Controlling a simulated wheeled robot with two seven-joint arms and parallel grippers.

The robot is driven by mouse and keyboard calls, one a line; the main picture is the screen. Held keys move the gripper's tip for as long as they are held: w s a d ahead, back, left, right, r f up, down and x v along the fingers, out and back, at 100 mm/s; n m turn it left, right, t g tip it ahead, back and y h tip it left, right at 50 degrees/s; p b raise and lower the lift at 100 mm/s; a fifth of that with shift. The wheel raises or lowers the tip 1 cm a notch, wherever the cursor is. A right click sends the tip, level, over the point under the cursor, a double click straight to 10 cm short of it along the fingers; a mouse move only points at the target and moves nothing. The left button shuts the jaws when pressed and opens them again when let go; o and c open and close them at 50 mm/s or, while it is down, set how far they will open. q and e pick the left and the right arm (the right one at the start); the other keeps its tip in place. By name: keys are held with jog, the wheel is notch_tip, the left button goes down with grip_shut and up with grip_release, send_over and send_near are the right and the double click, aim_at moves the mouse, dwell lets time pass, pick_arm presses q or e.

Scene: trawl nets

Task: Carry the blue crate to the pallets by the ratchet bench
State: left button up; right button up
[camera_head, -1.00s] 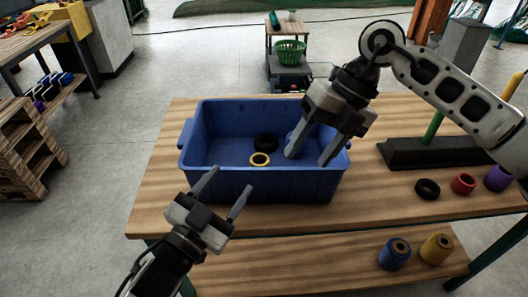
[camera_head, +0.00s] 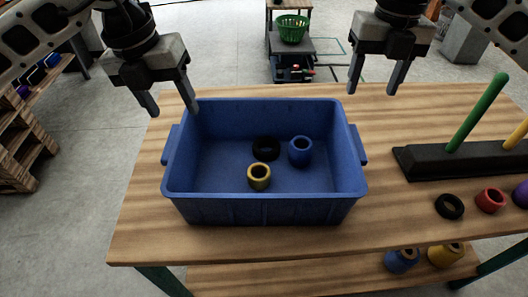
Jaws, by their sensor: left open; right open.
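The blue crate (camera_head: 265,210) stands upright on a wooden workbench, with a handle lug at each end. Inside it lie a black ring (camera_head: 266,148), a blue spool (camera_head: 300,151) and a yellow spool (camera_head: 259,177). My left gripper (camera_head: 168,112) is open and empty, above the crate's back left corner. My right gripper (camera_head: 376,92) is open and empty, behind and to the right of the crate's back right corner. Neither gripper visibly holds the crate.
To the crate's right are a black base (camera_head: 430,161) with a green peg (camera_head: 478,112), a black ring (camera_head: 449,206) and a red spool (camera_head: 491,200). More spools sit on the lower shelf. A cart (camera_head: 292,68) with a green basket (camera_head: 292,28) stands behind. Floor is clear left of the bench.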

aim_at(174, 140)
pick_arm(q)
jog(key=shift+n+t+y, duration=0.4)
jog(key=shift+n+y, duration=0.1)
jog(key=shift+y, duration=0.4)
jog(key=a, duration=0.1)
jog(key=w+a+r, duration=0.1)
jog(key=a+r, duration=0.1)
jog(key=shift+w+a+r, duration=0.15)
jog(key=shift+w+a, duration=0.15)
jog(key=shift+w, duration=0.05)
pick_arm(e)
jog(key=shift+w+d+r, duration=0.2)
jog(key=shift+w+d, duration=0.05)
jog(key=shift+f, duration=0.1)
pick_arm(q)
jog(key=f, duration=0.5)
jog(key=w+f, duration=0.1)
jog(key=f, duration=0.4)
jog(key=w+f, duration=0.1)
jog(key=f, duration=0.4)
jog(key=shift+w+f, duration=0.2)
jog(key=shift+f, duration=0.2)
pick_arm(e)
notch_tip(174, 140, down, 16)
jog(key=shift+r, duration=0.1)
pick_arm(q)
jog(key=shift+c, duration=0.3)
pick_arm(e)
jog(key=shift+c, duration=0.3)
